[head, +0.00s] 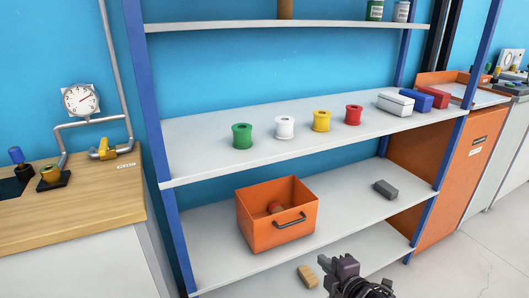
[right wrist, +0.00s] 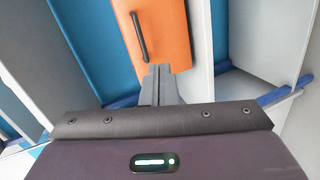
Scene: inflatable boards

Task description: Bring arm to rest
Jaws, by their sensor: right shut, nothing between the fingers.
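My right gripper (head: 324,262) is at the lower middle of the head view, in front of the shelf unit. Its fingers are shut with nothing between them. It is apart from the orange bin (head: 262,237), which stands on the middle shelf to its upper left. In the right wrist view the shut fingers (right wrist: 158,72) show in front of the orange bin (right wrist: 172,40) with its dark handle. My left gripper is not in view.
The shelf unit (head: 300,148) carries green, white, yellow and red spools and several small boxes. A grey block (head: 385,189) lies on the middle shelf, and a tan brush-like item (head: 307,276) lies low beside my gripper. A wooden counter (head: 75,207) stands left; floor (head: 470,258) is clear at right.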

